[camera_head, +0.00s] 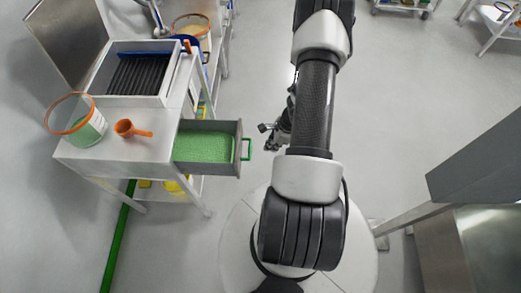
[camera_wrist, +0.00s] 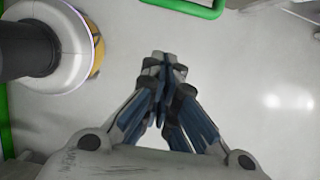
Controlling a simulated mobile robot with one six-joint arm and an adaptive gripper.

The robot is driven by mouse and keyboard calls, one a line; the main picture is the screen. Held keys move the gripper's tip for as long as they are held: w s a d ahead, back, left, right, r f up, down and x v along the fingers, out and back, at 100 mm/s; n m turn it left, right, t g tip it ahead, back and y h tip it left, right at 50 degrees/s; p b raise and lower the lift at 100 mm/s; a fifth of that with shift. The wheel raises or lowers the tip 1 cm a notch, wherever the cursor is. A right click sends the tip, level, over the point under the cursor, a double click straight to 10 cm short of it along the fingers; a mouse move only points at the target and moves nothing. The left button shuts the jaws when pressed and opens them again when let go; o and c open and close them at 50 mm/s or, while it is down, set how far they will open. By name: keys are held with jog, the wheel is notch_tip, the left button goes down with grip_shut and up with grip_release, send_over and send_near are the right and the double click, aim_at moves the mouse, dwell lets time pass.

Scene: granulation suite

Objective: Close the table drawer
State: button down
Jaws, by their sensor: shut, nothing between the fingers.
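The table drawer (camera_head: 208,147) is pulled out from the right side of the white table (camera_head: 120,160). It is grey, with green contents inside and a green handle (camera_head: 247,149) on its front. In the head view my gripper (camera_head: 264,128) is just right of the handle, apart from it. In the wrist view my gripper (camera_wrist: 164,56) is shut, with nothing between its fingertips. The green handle (camera_wrist: 190,8) shows at the top edge of the wrist view, beyond the fingertips. Most of the drawer is out of the wrist view.
On the table are a white tray with dark bars (camera_head: 140,74), an orange scoop (camera_head: 130,129) and a clear orange-rimmed container (camera_head: 84,122). A grey structure (camera_head: 480,165) stands at the right. The floor right of the drawer is clear up to my base.

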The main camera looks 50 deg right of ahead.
jog(key=w+a, duration=0.1)
jog(key=w+a+f, duration=0.1)
jog(key=w, duration=0.1)
jog(key=shift+w+a+f+b, duration=0.15)
jog(key=shift+a+f+b, duration=0.1)
jog(key=shift+a+b, duration=0.15)
